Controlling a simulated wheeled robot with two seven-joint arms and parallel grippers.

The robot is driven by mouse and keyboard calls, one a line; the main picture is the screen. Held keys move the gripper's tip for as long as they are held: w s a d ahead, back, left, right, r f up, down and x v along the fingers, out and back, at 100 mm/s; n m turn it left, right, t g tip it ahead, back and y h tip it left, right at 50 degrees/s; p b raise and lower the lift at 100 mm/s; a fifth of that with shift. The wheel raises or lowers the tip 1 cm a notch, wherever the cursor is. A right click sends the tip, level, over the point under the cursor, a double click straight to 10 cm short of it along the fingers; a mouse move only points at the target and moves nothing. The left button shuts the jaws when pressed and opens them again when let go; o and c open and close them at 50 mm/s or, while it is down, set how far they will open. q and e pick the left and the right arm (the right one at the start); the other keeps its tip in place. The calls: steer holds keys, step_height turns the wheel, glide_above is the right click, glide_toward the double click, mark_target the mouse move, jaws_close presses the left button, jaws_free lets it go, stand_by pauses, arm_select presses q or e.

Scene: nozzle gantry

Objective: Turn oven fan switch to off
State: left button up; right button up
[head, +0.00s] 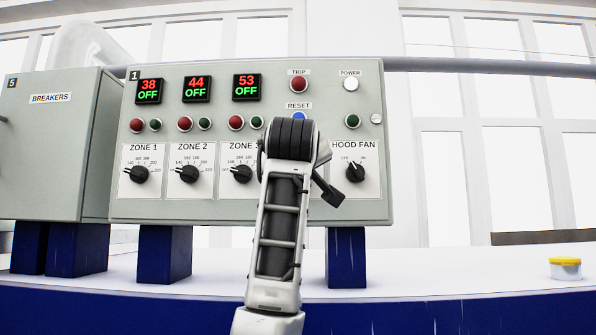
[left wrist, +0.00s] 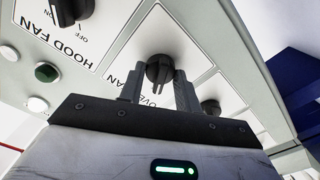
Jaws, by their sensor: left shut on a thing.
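The oven fan switch is a black rotary knob (left wrist: 159,69) on a white label plate in the left wrist view. Its label is partly covered, with "OVE" and "FAN" readable. My left gripper (left wrist: 158,80) has one finger on each side of the knob and is shut on it. A pale line on the knob shows between the fingers. Which mark it points at cannot be told. In the head view my left arm hides this switch, between the zone 3 and hood fan switches. My right gripper is in neither view.
The hood fan knob (head: 355,172) is close on the right of my arm; the zone 3 knob (head: 241,173) is close on the left. The red trip button (head: 299,84) and blue reset button (head: 299,117) are above. A breakers box (head: 50,150) stands at left.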

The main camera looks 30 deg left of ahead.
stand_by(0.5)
arm_select(q)
steer(key=o, duration=1)
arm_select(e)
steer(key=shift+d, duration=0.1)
arm_select(q)
steer(key=b+v, duration=0.5)
steer(key=v, duration=1.1)
steer(key=shift+s+a, duration=0.1)
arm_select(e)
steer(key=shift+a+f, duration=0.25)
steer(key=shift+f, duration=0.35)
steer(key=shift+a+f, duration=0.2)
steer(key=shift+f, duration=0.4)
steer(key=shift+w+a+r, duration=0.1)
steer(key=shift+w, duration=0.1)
